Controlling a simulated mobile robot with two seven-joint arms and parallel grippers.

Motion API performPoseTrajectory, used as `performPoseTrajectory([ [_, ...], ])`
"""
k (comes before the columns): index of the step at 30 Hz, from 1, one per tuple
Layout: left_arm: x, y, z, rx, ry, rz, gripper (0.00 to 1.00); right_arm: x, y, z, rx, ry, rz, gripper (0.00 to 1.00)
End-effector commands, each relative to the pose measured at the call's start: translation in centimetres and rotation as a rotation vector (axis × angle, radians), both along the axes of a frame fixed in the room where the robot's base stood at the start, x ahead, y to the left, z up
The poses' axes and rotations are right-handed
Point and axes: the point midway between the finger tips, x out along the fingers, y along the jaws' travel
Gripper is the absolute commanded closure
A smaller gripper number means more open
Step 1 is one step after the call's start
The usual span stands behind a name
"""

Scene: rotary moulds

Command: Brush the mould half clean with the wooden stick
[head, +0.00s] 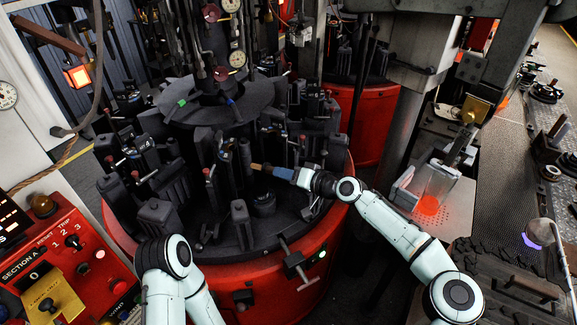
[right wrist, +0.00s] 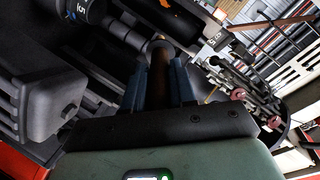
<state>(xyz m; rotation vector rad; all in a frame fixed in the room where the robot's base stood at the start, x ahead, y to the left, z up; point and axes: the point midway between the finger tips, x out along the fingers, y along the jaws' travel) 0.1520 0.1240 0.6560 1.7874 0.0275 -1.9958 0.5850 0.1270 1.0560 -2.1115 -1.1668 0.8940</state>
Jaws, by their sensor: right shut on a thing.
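The wooden stick (head: 259,167) is a short brown rod. It points left from my right gripper (head: 285,172) among the dark moulds of the round red-based machine. In the right wrist view, the brown stick (right wrist: 161,72) lies between the two blue-grey fingers of the right gripper (right wrist: 160,88), which are shut on it. The stick's tip is close to an upright dark mould half (head: 245,158) in the head view; I cannot tell whether they touch. Only a part of my left arm shows at the bottom left; its gripper is out of view.
Several dark mould blocks (head: 240,222) and levers crowd the turntable around my right gripper. A red control panel (head: 75,255) stands at the left. A glowing orange piece (head: 428,205) sits by a clear guard at the right.

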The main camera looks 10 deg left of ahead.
Motion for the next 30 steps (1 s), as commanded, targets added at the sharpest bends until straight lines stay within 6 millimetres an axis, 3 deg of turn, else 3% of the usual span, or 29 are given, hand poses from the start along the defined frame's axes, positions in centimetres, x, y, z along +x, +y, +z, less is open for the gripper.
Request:
performPoseTrajectory([
  [16,0.3,0.0,0.4,0.0,-0.002,0.0,0.63,-0.6,5.0,0.0,0.0,-0.001,0.002,1.0],
  [30,0.4,0.0,0.5,0.0,-0.003,0.0,0.63,-0.7,5.9,0.0,0.0,0.0,0.001,1.0],
])
